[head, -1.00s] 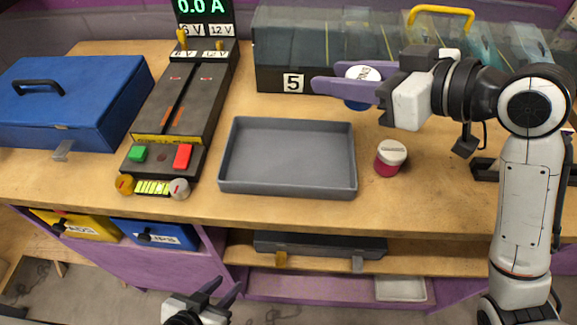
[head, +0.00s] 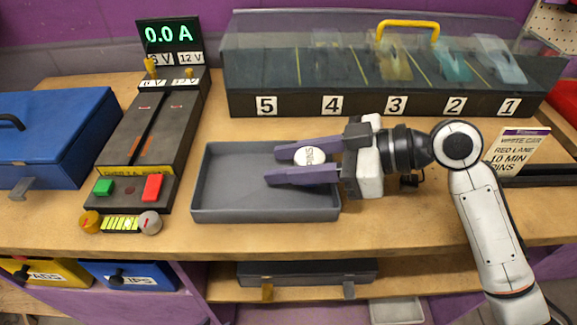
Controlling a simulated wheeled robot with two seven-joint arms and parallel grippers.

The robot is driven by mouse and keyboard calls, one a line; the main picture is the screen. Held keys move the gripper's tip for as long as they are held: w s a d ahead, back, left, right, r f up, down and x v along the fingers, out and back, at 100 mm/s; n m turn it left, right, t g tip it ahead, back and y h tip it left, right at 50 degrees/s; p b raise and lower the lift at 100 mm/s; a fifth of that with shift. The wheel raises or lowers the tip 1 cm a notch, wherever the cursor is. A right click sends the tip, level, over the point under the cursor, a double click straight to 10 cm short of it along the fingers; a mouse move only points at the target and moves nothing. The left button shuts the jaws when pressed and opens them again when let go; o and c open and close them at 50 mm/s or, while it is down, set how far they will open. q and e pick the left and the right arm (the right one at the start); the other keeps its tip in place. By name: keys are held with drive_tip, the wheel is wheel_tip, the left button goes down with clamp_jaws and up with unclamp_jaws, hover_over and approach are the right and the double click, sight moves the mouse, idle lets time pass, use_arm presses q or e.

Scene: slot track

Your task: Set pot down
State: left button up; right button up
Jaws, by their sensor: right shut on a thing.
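The pot (head: 309,156) has a white lid with dark lettering that reads like "PINS". It sits between the purple fingers of my right gripper (head: 273,166), which is shut on it. The gripper reaches in from the right, and the pot is over the right part of the grey tray (head: 215,212). The fingers hide the pot's sides and base, so I cannot tell whether it touches the tray floor. The left and front of the tray look empty. My left gripper is out of view.
A clear-lidded case (head: 250,103) with numbered bays and a yellow handle stands behind. The black track unit (head: 140,140) and blue toolbox (head: 60,140) are to the left. A sign card (head: 515,155) stands at the right. Bench front is clear.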

drive_tip(key=shift+f, duration=0.6)
drive_tip(key=shift+f, duration=0.1)
drive_tip(key=o, duration=1.1)
drive_tip(key=shift+c, duration=0.2)
drive_tip(key=shift+d, duration=0.2)
drive_tip(key=b+v, duration=0.1)
drive_tip(key=v, duration=0.9)
drive_tip(key=shift+s+d+r, duration=0.1)
drive_tip(key=shift+d+r, duration=0.1)
drive_tip(key=shift+r, duration=0.1)
drive_tip(key=shift+s+d+r, duration=0.15)
drive_tip(key=shift+d+r, duration=0.1)
drive_tip(key=shift+d, duration=0.2)
drive_tip(key=shift+r, duration=0.1)
